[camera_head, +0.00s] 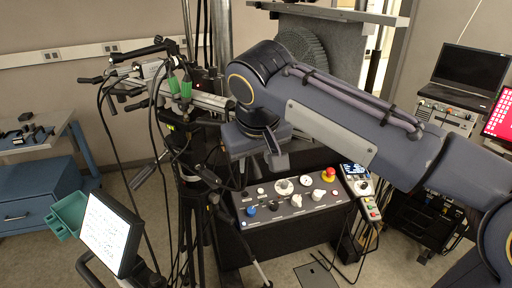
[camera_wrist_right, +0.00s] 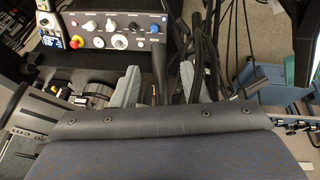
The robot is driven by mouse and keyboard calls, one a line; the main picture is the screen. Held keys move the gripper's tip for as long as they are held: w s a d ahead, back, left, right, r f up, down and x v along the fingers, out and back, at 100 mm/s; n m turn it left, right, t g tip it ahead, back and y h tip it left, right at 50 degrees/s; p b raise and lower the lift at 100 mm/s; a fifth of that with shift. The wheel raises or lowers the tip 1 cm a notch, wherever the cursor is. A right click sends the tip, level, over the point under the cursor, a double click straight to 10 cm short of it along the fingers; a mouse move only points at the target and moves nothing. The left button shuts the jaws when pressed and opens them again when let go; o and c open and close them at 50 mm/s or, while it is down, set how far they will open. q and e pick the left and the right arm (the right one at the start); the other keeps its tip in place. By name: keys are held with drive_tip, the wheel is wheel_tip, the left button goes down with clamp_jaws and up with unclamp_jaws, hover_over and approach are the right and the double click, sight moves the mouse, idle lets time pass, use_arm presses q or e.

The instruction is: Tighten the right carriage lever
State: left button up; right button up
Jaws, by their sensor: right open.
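A metal rail assembly (camera_head: 212,101) runs across the upper middle of the head view, with black lever-like handles (camera_head: 135,103) and green-capped parts (camera_head: 186,88) around its left part. I cannot tell which handle is the right carriage lever; my arm hides the rail's right part. My right gripper (camera_head: 275,158) points downward at the rail's right end, above the control panel. My left gripper is not in view.
A black control panel (camera_head: 290,213) with knobs and a red button stands below my right gripper. Black cables hang around the stand. A tilted white screen (camera_head: 110,233) is at lower left, a blue drawer cabinet (camera_head: 36,197) at left, a laptop (camera_head: 466,75) at upper right.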

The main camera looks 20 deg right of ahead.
sight(251, 163)
drive_tip(key=shift+x, duration=1.05)
clamp_jaws()
drive_tip(key=shift+f+b, duration=0.15)
drive_tip(key=shift+b, duration=0.2)
drive_tip(key=t+b, duration=0.1)
drive_tip(key=b, duration=0.1)
drive_tip(key=f+y+b, duration=0.1)
drive_tip(key=b, duration=0.2)
drive_tip(key=shift+w+a+t+y, duration=0.3)
drive_tip(key=shift+t, duration=0.1)
drive_tip(key=shift+w+a+r+m+t+y+b, duration=0.15)
drive_tip(key=shift+m+t+y+b, duration=0.15)
drive_tip(key=shift+b, duration=0.35)
drive_tip(key=shift+r, duration=0.15)
